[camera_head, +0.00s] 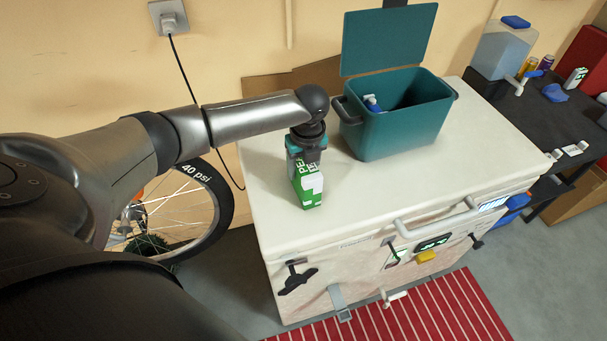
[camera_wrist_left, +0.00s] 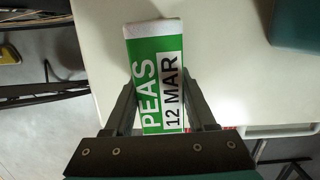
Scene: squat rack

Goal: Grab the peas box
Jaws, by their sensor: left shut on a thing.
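The peas box (camera_head: 309,187) is a small green and white carton near the left end of the white chest top in the head view. In the left wrist view the peas box (camera_wrist_left: 155,62) shows its "PEAS" and "12 MAR" lettering between the fingers. My left gripper (camera_head: 305,158) comes down on the box from above and is shut on it; it also shows in the left wrist view (camera_wrist_left: 160,105). I cannot tell whether the box touches the chest top. My right gripper is not in view.
The white chest (camera_head: 370,205) has a mostly clear top. An open teal cooler bin (camera_head: 405,130) stands on it, right of my left gripper, with a small bottle (camera_head: 372,103) inside. A black side table (camera_head: 545,110) with several items is at the right. A bicycle wheel (camera_head: 205,172) stands left of the chest.

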